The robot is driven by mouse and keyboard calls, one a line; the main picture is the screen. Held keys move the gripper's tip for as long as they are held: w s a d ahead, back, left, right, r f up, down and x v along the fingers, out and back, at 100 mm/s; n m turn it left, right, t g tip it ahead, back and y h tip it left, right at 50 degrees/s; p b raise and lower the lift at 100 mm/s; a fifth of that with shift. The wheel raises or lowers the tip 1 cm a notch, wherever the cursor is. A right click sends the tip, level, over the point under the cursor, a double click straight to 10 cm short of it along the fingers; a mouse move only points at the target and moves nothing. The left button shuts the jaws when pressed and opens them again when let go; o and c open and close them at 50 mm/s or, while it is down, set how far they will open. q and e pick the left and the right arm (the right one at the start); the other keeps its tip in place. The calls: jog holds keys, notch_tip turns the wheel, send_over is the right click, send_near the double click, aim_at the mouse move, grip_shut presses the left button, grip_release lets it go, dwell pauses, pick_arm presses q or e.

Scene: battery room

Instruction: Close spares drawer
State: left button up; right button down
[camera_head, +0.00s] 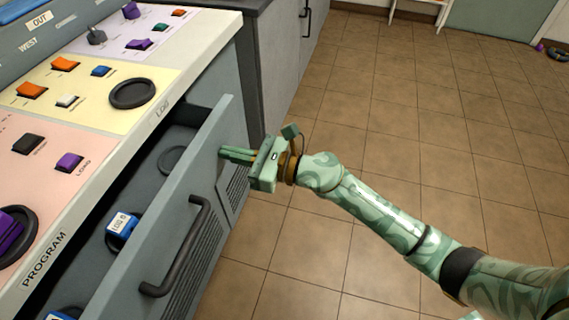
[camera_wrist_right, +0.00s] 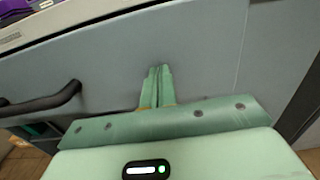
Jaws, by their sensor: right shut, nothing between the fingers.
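The spares drawer (camera_head: 198,190) is a grey drawer under the console top, and it stands partly open. Its dark bar handle (camera_head: 180,250) is on the front panel; the handle also shows at the left in the right wrist view (camera_wrist_right: 45,103). Inside lie a blue-and-white item (camera_head: 121,226), part of another blue item (camera_head: 66,314) and a dark round thing (camera_head: 172,158). My right gripper (camera_head: 222,152) is shut and empty, with its fingertips at the drawer front, beyond the handle; they seem to touch it or nearly so. My left gripper is not in view.
The console top (camera_head: 155,70) above the drawer carries coloured switches and round dark rings. A dark grey cabinet (camera_head: 270,65) stands past the drawer's far end. The tiled floor (camera_head: 400,120) to the right is clear around my right arm.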

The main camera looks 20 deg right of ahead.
aim_at(177, 141)
jog(key=b+x, duration=0.2)
jog(key=x, duration=1)
jog(key=shift+w+a+f, duration=0.1)
jog(key=shift+f, duration=0.05)
jog(key=shift+w+a, duration=0.3)
jog(key=shift+a, duration=0.1)
jog(key=shift+r, duration=0.25)
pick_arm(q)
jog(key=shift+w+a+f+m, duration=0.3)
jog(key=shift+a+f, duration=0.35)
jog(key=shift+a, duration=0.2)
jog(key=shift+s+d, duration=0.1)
pick_arm(e)
jog(key=shift+r, duration=0.1)
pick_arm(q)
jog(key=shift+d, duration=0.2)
